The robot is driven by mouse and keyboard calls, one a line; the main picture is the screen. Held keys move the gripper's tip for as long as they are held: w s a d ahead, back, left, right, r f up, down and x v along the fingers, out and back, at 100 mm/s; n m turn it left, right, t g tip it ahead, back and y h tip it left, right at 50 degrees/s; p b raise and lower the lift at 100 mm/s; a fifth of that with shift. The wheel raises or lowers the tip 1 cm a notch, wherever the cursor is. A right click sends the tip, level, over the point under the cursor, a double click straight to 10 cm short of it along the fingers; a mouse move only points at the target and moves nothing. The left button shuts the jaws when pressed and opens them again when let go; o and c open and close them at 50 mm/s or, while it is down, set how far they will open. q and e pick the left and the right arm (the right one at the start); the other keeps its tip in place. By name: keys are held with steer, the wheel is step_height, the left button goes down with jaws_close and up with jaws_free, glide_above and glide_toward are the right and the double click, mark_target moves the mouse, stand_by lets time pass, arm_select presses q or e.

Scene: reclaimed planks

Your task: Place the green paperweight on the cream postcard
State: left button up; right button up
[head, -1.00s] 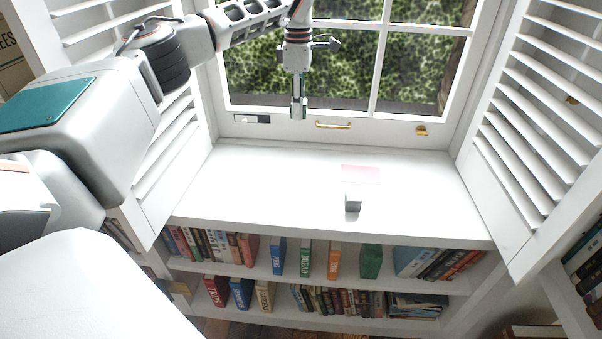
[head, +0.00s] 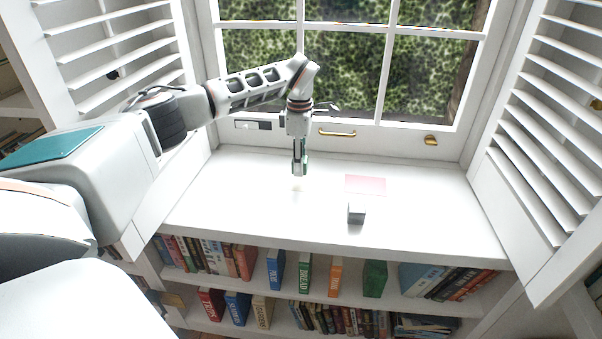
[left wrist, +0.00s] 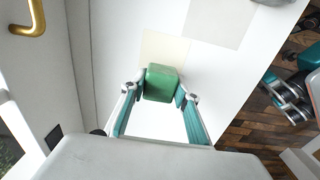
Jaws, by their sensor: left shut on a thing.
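My left gripper (head: 300,170) is shut on the green paperweight (left wrist: 160,83), a block held between its two fingertips in the left wrist view. In the head view the gripper hangs over the left-middle of the white sill, and the block is mostly hidden by the fingers. The cream postcard (left wrist: 163,46) lies flat on the sill beyond the block in the left wrist view, its near part hidden by the block. In the head view it is only a faint pale patch (head: 298,184) below the gripper. I cannot tell the gap between block and card.
A pink card (head: 365,184) and a grey block (head: 356,213) sit to the right on the sill (head: 430,205). The window with its brass handle (head: 337,133) is behind; shutters flank it. Bookshelves lie below the front edge. Teal-and-grey parts of mine show at right in the wrist view.

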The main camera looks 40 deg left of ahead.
arm_select(q)
step_height(320, 180, down, 4)
steer(key=shift+s+r+b, duration=0.1)
steer(key=shift+r+b, duration=0.15)
steer(key=shift+b, duration=0.1)
steer(key=shift+f, duration=0.25)
steer(key=shift+r, duration=0.25)
steer(key=shift+f, duration=0.15)
steer(key=o, duration=1.3)
